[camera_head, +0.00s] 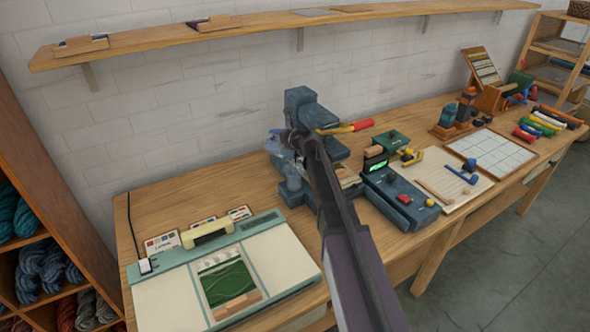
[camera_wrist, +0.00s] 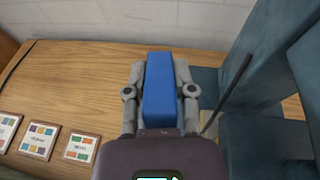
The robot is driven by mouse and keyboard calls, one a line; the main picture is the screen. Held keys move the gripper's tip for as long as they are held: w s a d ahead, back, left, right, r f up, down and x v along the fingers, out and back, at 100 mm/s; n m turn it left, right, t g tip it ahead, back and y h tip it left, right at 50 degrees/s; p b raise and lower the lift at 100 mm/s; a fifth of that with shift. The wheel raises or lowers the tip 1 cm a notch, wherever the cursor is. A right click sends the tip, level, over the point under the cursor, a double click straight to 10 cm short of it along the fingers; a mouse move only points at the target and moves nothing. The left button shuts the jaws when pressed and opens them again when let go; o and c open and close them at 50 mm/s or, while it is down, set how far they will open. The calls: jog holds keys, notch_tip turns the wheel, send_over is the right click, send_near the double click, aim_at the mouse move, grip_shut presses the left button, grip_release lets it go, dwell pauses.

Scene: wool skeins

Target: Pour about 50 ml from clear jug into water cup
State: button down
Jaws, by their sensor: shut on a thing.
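In the wrist view my gripper (camera_wrist: 160,66) is shut on a plain blue, block-shaped thing (camera_wrist: 160,95), with one grey finger on each side. In the head view my arm reaches over the bench to my gripper (camera_head: 285,135), which is small and partly hidden there. A pale blue-grey shape (camera_head: 279,150) shows beside it. I cannot tell whether this shape or the blue thing is the clear jug. I cannot make out the water cup in either view.
A dark blue-grey machine (camera_head: 303,101) stands close to my gripper. A pale flat device (camera_head: 180,297) lies front left on the wooden bench (camera_head: 170,199), with small cards behind it. A blue-grey box (camera_head: 397,203) and a gridded board (camera_head: 491,150) lie right. A shelf (camera_head: 250,24) runs above.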

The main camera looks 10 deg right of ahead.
jog(key=shift+w+a, duration=0.25)
jog(key=shift+w, duration=0.3)
jog(key=shift+w+a+f+g+h+p, duration=0.2)
jog(key=shift+w+f+g+h+p, duration=0.3)
jog(key=shift+g+p, duration=0.4)
jog(key=shift+s+f+g, duration=0.1)
jog(key=shift+f+g, duration=0.2)
jog(key=shift+f, duration=0.2)
jog(key=shift+w+a+f+g+h+p, duration=0.2)
jog(key=shift+w+f+g+h+p, duration=0.1)
jog(key=shift+w+f+g+h, duration=0.15)
jog(key=shift+f+g+h, duration=0.25)
jog(key=shift+f+g, duration=0.15)
jog(key=shift+g, duration=0.05)
jog(key=shift+w+a+f, duration=0.1)
